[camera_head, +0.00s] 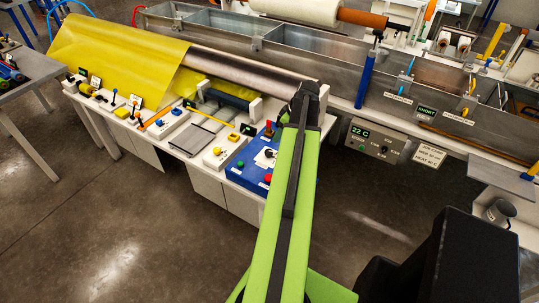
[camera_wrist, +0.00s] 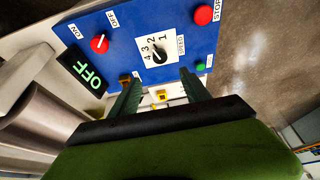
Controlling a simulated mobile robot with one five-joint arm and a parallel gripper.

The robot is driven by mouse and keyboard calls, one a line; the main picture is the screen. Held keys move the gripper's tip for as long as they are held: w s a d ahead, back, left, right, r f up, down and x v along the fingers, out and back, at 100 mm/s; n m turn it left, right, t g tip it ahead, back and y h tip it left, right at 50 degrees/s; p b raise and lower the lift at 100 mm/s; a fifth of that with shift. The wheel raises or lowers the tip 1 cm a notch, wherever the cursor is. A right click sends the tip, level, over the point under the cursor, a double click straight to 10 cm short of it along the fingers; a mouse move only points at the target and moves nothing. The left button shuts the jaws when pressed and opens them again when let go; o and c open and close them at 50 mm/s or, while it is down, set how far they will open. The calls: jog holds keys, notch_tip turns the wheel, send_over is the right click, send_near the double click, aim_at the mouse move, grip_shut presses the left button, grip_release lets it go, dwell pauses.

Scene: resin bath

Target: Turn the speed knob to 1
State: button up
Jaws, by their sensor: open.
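The speed knob (camera_wrist: 159,51) is a small black knob on a white card numbered 1 to 4, labelled SPEED. It sits on the blue control panel (camera_wrist: 130,22) in the wrist view. I cannot tell clearly which number its pointer faces. In the head view the panel (camera_head: 238,177) is at the near right end of the white bench, with the knob's card partly beside my arm. My gripper (camera_wrist: 160,92) is open and empty, its two dark green fingers apart and short of the knob in the wrist view. In the head view the arm hides the fingertips.
A red ON/OFF knob (camera_wrist: 99,43), a red STOP button (camera_wrist: 203,14) and a green button (camera_wrist: 199,66) surround the speed knob. A green OFF display (camera_wrist: 88,73) stands at the left. A metal roller (camera_head: 250,78) runs behind the panel.

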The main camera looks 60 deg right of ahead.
aim_at(269, 151)
jog(key=b+x, duration=1.1)
jog(key=x, duration=0.3)
jog(key=shift+f+b, duration=0.15)
jog(key=shift+b, duration=0.2)
grip_shut()
